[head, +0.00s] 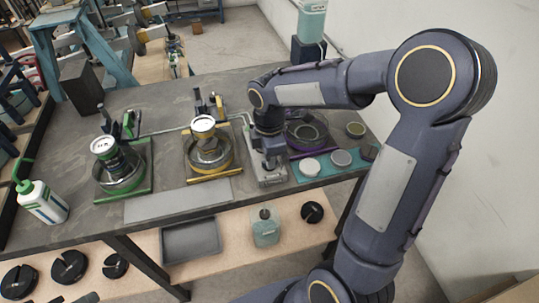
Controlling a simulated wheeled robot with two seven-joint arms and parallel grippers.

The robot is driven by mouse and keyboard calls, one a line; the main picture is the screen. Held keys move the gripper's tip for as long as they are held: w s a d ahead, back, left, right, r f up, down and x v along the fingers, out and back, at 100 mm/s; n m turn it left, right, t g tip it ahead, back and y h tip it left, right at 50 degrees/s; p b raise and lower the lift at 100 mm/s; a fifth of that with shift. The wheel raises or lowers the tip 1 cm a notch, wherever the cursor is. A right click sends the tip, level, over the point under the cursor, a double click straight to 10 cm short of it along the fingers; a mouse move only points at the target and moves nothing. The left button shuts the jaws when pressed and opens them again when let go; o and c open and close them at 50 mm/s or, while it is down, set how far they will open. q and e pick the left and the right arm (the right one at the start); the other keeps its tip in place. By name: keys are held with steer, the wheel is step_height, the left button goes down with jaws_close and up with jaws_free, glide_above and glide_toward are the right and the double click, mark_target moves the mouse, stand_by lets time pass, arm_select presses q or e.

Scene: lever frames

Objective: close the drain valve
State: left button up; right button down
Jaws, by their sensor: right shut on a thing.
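My right arm reaches in from the right over the bench. My right gripper (270,162) points down at a grey metal fitting (267,182) between the yellow and purple frames, which I take to be the drain valve. The gripper is shut on its handle, which the fingers and wrist mostly hide. I cannot tell how far the handle is turned. My left gripper is not in view.
A green frame (148,181) and a yellow frame (190,178) with round vessels stand left of the fitting. A purple frame (301,155) stands right of it, behind a teal mat (325,168) with discs. A white bottle (42,202) stands at the left edge.

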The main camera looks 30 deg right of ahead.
stand_by(0.4)
steer(key=c, duration=1.5)
jaws_free()
step_height(320, 180, up, 8)
steer(key=shift+f, duration=0.1)
steer(key=s+a+m+t+y, duration=0.1)
steer(key=s+m+t, duration=0.1)
steer(key=s+m, duration=0.3)
steer(key=s+a+m+t+y, duration=0.1)
steer(key=s+a+m, duration=0.1)
steer(key=s+m, duration=0.4)
steer(key=s+a+m+t+y, duration=0.1)
steer(key=s+m+t, duration=0.1)
steer(key=s+m, duration=0.4)
steer(key=shift+s+a+f+t+y, duration=0.2)
steer(key=shift+s+f+t+y, duration=0.1)
steer(key=shift+y, duration=0.1)
